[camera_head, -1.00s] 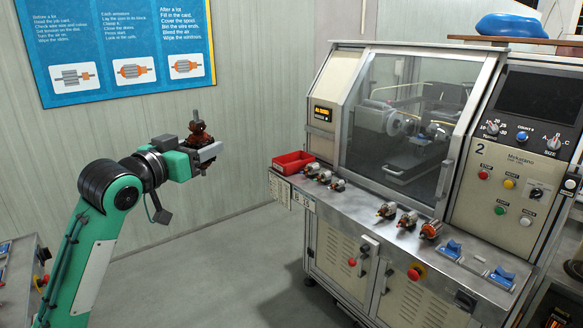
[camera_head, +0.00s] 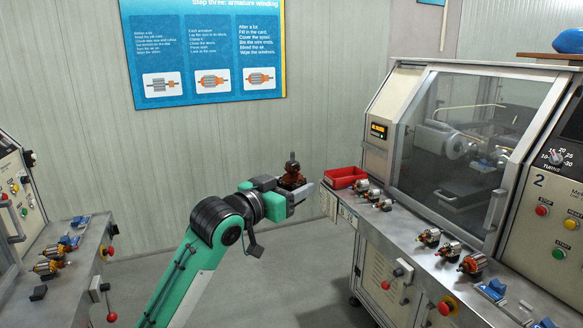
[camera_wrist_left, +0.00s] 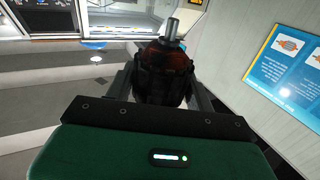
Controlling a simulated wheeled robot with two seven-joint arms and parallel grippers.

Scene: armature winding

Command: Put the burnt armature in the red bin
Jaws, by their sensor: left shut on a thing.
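My left gripper (camera_head: 300,189) is shut on the burnt armature (camera_head: 292,174), a dark brown-red piece with a metal shaft sticking up. It is held upright in the air, left of the winding machine's ledge. In the left wrist view the armature (camera_wrist_left: 165,75) sits between the two fingers (camera_wrist_left: 163,90), dark and scorched with its grey shaft on top. The red bin (camera_head: 345,178) stands at the left end of the machine's ledge, a little right of the gripper in the head view. My right gripper is not in view.
Several armatures (camera_head: 448,250) lie along the machine's steel ledge (camera_head: 415,225), some just right of the bin. A second bench (camera_head: 85,245) with armatures stands at the left. A blue poster (camera_head: 208,55) hangs on the wall. The floor between the benches is clear.

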